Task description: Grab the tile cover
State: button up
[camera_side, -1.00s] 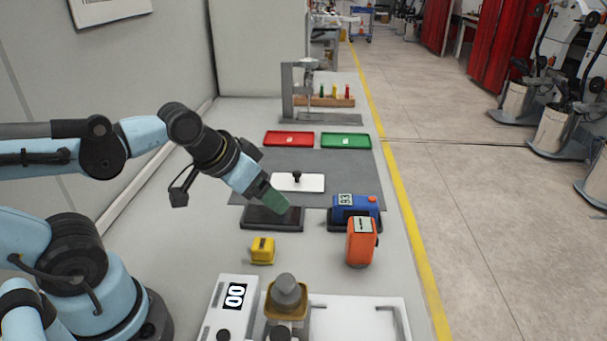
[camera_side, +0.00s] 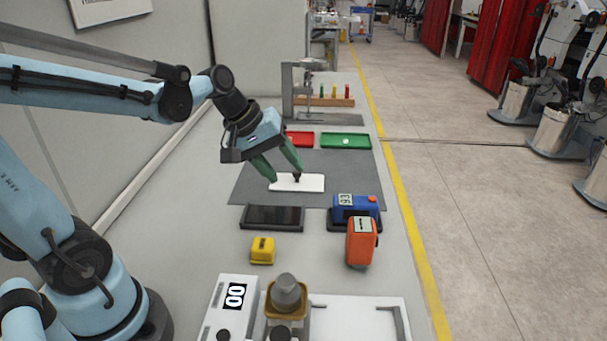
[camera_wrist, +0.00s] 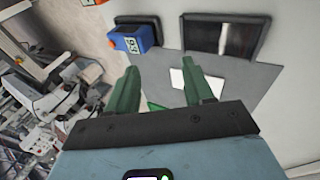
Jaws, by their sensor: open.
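The tile cover (camera_side: 312,184) is a flat white plate with a black knob (camera_side: 297,178) on top, lying on the grey mat (camera_side: 350,168). My gripper (camera_side: 286,175) has green fingers spread apart and empty, tilted down over the left and middle of the cover. The right fingertip is close to the knob in the side view; I cannot tell whether it touches. In the wrist view part of the white cover (camera_wrist: 178,79) shows between the fingers of my gripper (camera_wrist: 162,64); the knob is not clear there.
A red tray (camera_side: 301,139) and a green tray (camera_side: 345,142) lie behind the cover. A dark flat pad (camera_side: 273,217), a blue device (camera_side: 355,207), an orange device (camera_side: 360,243) and a yellow block (camera_side: 262,251) stand in front. A stand (camera_side: 288,92) is at the back.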

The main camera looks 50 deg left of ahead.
jog(key=w+a+f+n+h, duration=0.1)
jog(key=w+a+n+h, duration=0.1)
jog(key=w+a+n, duration=0.3)
jog(key=n+t+h, duration=0.4)
jog(key=n+h, duration=0.1)
jog(key=n, duration=0.7)
send_near(294, 172)
jog(key=shift+a+r, duration=0.45)
jog(key=shift+a, duration=0.15)
jog(key=shift+w+f, duration=0.1)
jog(key=shift+f, duration=0.05)
jog(key=x, duration=0.6)
jog(key=shift+d, duration=0.2)
jog(key=x, duration=0.4)
jog(key=shift+s+d+f, duration=0.2)
jog(key=shift+d, duration=0.05)
jog(key=shift+w+d+f, duration=0.25)
jog(key=shift+w+d, duration=0.15)
jog(key=shift+w, duration=0.05)
jog(key=shift+c, duration=0.3)
